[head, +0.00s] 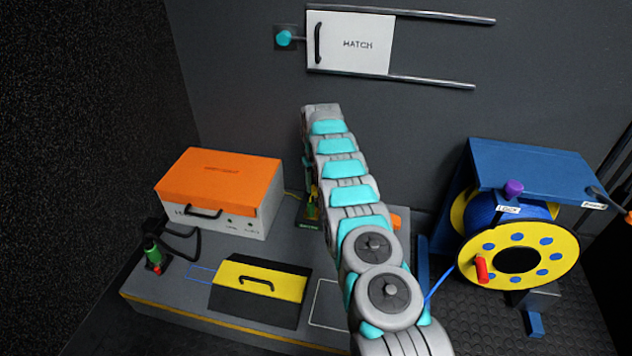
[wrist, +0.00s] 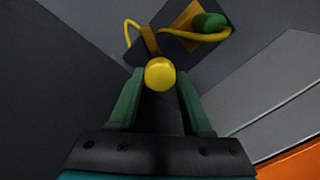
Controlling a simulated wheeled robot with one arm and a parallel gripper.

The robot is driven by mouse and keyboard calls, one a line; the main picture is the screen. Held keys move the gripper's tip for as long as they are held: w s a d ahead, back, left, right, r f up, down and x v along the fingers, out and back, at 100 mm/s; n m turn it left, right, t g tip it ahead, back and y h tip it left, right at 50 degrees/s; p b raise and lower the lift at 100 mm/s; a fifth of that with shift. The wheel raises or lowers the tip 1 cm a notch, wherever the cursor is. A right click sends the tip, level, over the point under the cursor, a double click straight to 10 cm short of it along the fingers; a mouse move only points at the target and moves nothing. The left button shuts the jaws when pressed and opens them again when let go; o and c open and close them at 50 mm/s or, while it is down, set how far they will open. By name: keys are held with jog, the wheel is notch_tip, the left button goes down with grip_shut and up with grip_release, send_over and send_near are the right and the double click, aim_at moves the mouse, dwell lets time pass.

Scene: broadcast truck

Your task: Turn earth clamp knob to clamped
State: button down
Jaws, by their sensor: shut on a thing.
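In the wrist view, a round yellow knob (wrist: 160,74) sits between the two green fingers of my gripper (wrist: 161,90), which is shut on it. A brown bar shows just behind the knob. Beyond it are a green cylinder (wrist: 210,22) on an orange-brown plate and a looping yellow cable (wrist: 130,28), apparently parts of the earth clamp. In the head view, a small green and orange fitting (head: 312,207) shows beside my arm, with a green label below it. My arm hides much of that spot and my gripper there. The knob's setting cannot be read.
An orange-lidded white case (head: 222,222) stands left of the fitting. A black and yellow case (head: 260,288) lies in front on the grey platform. A green-handled fitting (head: 152,252) with black cable is at far left. A blue-framed cable reel (head: 520,170) stands right; the hatch (head: 350,42) is above.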

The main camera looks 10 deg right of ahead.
aim_at(316, 187)
jog(key=m+p, duration=0.1)
jog(key=m, duration=0.4)
jog(key=shift+r+m+p, duration=0.1)
jog(key=shift+m+p, duration=0.2)
jog(key=m+p, duration=0.1)
jog(key=m, duration=0.4)
jog(key=shift+m, duration=0.3)
jog(key=shift+c, duration=1.7)
grip_release()
notch_tip(316, 187, up, 7)
jog(key=shift+r, duration=0.3)
